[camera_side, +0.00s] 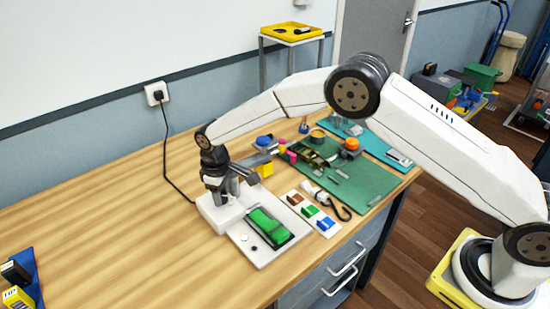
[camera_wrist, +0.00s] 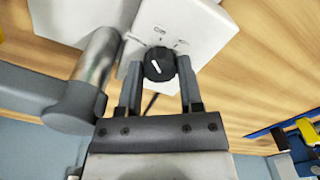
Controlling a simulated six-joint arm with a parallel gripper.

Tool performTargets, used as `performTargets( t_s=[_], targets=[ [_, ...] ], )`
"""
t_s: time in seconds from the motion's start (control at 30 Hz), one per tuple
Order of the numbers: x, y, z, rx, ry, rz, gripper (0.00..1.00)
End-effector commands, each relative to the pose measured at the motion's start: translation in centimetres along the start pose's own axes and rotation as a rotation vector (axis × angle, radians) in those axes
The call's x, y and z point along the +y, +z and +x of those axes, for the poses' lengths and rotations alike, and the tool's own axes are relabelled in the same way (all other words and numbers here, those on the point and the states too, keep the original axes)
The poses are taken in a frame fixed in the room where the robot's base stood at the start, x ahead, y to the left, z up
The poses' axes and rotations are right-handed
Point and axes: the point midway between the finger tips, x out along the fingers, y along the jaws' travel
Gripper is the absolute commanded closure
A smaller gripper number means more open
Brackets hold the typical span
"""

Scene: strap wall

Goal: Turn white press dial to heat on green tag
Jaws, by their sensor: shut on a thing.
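The white press (camera_side: 212,212) stands on the table, plugged into the wall, with a pale plate in front of it. A green strap (camera_side: 268,226) lies in a dark holder on that plate. In the wrist view, the press's white face (camera_wrist: 190,22) carries a round black dial (camera_wrist: 158,68) with a white pointer line, slanted up-left to down-right. Small marks are printed around the dial, too small to read. My gripper (camera_wrist: 159,62) has one finger on each side of the dial and is shut on it. In the side view my gripper (camera_side: 230,190) hides the dial.
A white card beside the plate bears a brown tag (camera_side: 295,199), a green tag (camera_side: 310,211) and a blue tag (camera_side: 325,223). A green mat (camera_side: 360,183) with several small items lies to the right. The table's left half is mostly clear.

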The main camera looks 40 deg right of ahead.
Motion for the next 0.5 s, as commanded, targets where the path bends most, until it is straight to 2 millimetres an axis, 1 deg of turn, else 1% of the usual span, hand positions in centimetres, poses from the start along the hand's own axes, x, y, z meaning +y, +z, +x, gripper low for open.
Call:
performTargets(
  t_s=[0.2, 0.5],
  targets=[
    [0.01, 0.04, -0.02, -0.002, 0.000, -0.133, 1.00],
    [0.02, 0.05, -0.02, -0.002, 0.000, -0.208, 1.00]
  ],
)
